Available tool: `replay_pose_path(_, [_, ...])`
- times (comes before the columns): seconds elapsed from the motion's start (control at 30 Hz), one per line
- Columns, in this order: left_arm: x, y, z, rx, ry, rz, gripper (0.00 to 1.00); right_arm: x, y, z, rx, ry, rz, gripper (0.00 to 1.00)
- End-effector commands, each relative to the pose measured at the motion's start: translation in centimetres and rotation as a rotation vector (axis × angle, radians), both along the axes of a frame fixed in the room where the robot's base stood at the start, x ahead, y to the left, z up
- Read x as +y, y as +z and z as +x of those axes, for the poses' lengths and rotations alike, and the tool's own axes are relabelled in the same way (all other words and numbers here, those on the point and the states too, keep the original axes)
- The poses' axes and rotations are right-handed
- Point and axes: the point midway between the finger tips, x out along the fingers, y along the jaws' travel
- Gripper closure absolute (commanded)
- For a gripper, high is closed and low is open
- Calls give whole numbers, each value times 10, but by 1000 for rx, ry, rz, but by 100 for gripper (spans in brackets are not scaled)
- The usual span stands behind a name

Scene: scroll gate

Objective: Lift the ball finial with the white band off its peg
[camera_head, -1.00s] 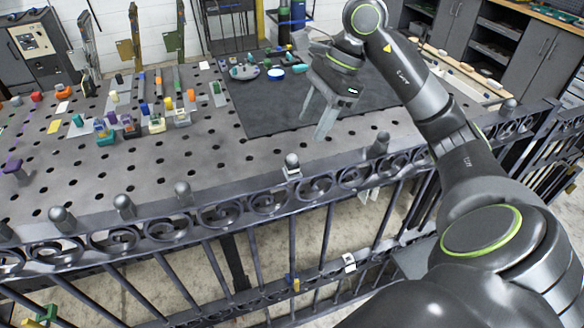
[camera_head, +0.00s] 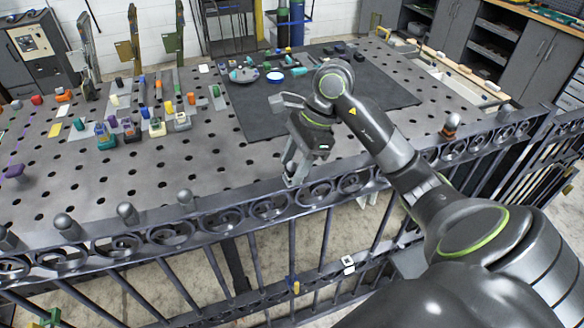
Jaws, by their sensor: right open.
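The ball finial with the white band (camera_head: 290,170) stands on the top rail of the dark iron gate. It is mostly hidden by my right gripper. My right gripper (camera_head: 296,169) points down over this finial, with its fingers open around or just beside it; I cannot tell if they touch it. Plain grey ball finials (camera_head: 187,198) stand along the rail to the left. Another finial (camera_head: 450,126), with an orange-brown band, stands on the right. My left gripper is not in view.
A perforated grey table (camera_head: 230,155) lies behind the gate, with a dark mat (camera_head: 390,97) on it. Several small coloured parts (camera_head: 155,125) stand at its back left. The gate's scrolls and bars (camera_head: 275,207) run close beneath my right gripper.

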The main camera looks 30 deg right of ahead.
Motion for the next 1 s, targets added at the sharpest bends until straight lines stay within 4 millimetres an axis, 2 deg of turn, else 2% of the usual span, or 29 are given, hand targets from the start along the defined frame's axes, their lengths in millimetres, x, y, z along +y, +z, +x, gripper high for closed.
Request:
replay_pose_path(0.13, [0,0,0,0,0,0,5,0,0,0,0,0,0,53])
replay_pose_path(0.5, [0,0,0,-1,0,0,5,0,0,0,0,0,0,100])
replay_pose_path(0.8, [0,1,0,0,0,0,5,0,2,0,0,0,0,100])
replay_pose_path(1.0, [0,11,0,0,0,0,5,0,12,0,0,0,0,100])
